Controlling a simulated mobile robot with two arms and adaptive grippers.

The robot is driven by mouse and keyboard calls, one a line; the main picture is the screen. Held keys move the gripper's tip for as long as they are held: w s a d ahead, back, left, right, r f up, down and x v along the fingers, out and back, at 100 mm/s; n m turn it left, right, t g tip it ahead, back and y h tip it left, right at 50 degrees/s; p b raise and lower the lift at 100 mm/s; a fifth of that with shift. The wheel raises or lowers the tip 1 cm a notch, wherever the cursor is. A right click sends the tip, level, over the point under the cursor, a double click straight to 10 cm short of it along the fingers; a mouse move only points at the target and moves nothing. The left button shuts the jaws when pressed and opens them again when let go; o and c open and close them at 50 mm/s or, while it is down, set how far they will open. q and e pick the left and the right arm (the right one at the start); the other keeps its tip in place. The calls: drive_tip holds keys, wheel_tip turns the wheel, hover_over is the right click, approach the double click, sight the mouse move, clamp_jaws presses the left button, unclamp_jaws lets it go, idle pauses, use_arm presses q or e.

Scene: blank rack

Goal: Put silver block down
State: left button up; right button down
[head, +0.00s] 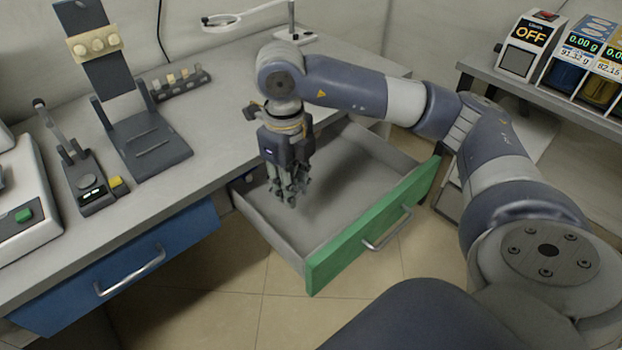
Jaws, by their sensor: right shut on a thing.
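My right gripper (289,192) points down inside the open drawer with the green front (365,232). Its fingers are closed together on the silver block, which the fingers largely hide, so I cannot make out its outline. The fingertips are over the left-back part of the drawer's grey floor; I cannot tell whether the block touches it. My left gripper is out of view.
The grey bench top (215,115) borders the drawer at the left and back. A blue drawer (120,265) is shut at the left. A black stand (145,140) and a small rack (180,82) stand on the bench. Dispensers (525,50) stand at the right. The drawer's right half is clear.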

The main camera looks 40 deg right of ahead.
wheel_tip(320, 180, down, 4)
drive_tip(key=w+d+m+b, duration=0.1)
drive_tip(key=d+m+b, duration=0.1)
drive_tip(key=m+b, duration=0.45)
drive_tip(key=m, duration=0.5)
hover_over(299, 229)
wheel_tip(299, 229, down, 8)
drive_tip(key=shift+r, duration=0.1)
wheel_tip(299, 229, down, 3)
drive_tip(key=shift+f+b, duration=0.15)
drive_tip(key=shift+b, duration=0.25)
drive_tip(key=shift+f, duration=0.25)
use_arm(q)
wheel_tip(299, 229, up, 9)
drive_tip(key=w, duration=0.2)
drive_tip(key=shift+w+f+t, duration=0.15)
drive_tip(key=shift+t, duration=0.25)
